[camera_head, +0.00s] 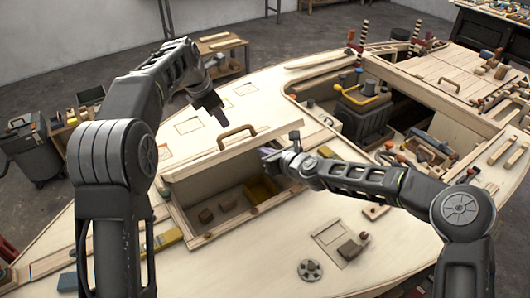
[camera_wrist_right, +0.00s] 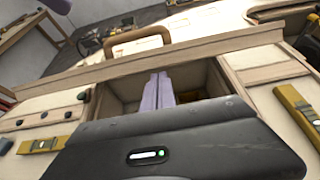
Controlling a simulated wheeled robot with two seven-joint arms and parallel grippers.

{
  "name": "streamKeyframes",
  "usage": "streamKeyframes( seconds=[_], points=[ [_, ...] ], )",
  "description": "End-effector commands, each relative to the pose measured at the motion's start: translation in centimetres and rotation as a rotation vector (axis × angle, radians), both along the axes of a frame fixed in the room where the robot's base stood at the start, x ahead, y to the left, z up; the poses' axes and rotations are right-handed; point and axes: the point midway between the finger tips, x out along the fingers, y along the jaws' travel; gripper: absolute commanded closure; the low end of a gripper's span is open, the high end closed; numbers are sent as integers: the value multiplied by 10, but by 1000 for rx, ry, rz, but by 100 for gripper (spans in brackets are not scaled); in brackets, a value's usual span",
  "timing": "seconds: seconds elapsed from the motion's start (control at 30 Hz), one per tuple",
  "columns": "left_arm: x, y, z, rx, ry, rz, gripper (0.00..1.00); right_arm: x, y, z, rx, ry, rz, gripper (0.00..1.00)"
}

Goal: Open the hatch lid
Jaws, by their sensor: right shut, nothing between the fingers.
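The hatch lid (camera_head: 205,152) is a pale wooden panel with a brown loop handle (camera_head: 237,135) on top. It stands tilted up over the hatch opening (camera_head: 180,222), so the compartment below shows, with small brown blocks in it. In the right wrist view the lid's edge (camera_wrist_right: 200,50) and its handle (camera_wrist_right: 138,40) are above my fingers. My right gripper (camera_head: 266,153) is shut and empty at the lid's right side; its pale fingers (camera_wrist_right: 158,92) point into the opening beneath the lid's edge. Contact is unclear. My left gripper (camera_head: 220,116) hangs above the deck behind the lid; its jaws are unclear.
A larger cockpit opening with a dark motor-like unit (camera_head: 365,110) lies to the right. A yellow level (camera_head: 165,240) lies left of the hatch. A small panel with a block (camera_head: 350,249) and a round metal fitting (camera_head: 310,270) are on the front deck.

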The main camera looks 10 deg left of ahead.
Motion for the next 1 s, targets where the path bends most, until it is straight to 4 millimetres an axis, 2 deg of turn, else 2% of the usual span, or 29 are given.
streamKeyframes(
  seconds=[0.27,0.63,1.0],
  points=[
    [0,0,-8,0,-1,0,62,-9,-11,6,1,-2,-1,100],
    [0,0,-27,0,-1,0,62,-44,-47,27,1,-1,-2,100],
    [0,0,-28,0,-1,0,62,-50,-50,32,0,0,0,100]
  ],
)
